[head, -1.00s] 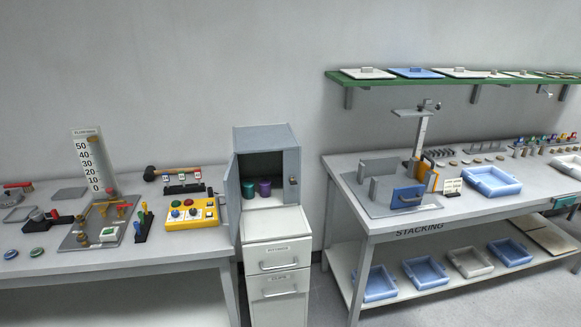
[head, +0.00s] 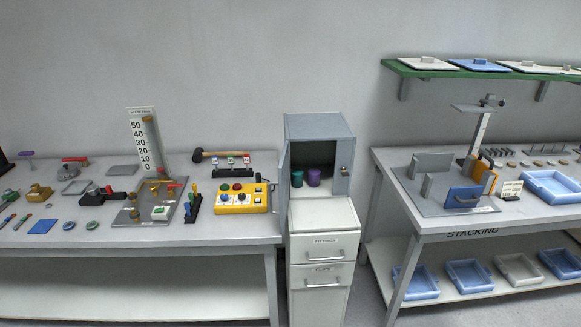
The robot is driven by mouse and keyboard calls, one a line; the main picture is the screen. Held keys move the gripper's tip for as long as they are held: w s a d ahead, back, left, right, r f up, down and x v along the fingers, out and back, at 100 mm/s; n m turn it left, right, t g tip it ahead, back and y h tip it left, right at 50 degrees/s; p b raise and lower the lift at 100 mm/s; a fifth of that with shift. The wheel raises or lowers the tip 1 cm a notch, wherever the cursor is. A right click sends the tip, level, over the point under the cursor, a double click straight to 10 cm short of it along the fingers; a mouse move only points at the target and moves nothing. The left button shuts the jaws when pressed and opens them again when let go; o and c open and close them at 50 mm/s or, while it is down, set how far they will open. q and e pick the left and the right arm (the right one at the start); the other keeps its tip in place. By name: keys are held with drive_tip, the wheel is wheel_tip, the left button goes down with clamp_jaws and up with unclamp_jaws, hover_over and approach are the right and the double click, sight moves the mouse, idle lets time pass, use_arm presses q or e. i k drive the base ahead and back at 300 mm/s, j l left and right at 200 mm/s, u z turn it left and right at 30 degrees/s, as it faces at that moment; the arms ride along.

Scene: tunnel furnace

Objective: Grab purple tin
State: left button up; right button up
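The purple tin (head: 313,177) stands upright inside the small grey cabinet (head: 320,127). A green tin (head: 297,178) stands just to its left, close beside it. The cabinet's front is open, with its door (head: 284,172) swung out at the left side. Neither of my grippers shows in the head view.
Below the cabinet is a drawer unit (head: 324,246) with two shut drawers. A left table (head: 90,240) holds tools, a yellow button box (head: 242,199) and a scale board. Floor shows between drawers and right table.

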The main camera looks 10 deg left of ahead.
sight(314, 173)
drive_tip(key=i+j+z, duration=0.2)
drive_tip(key=j, duration=0.5)
drive_tip(key=j+z, duration=0.15)
drive_tip(key=j, duration=0.55)
drive_tip(key=i+j+z, duration=0.2)
drive_tip(key=j, duration=0.55)
drive_tip(key=l+u, duration=0.25)
drive_tip(key=l, duration=0.4)
drive_tip(key=k+l+u, duration=0.1)
drive_tip(key=l+u, duration=0.15)
drive_tip(key=l, duration=0.4)
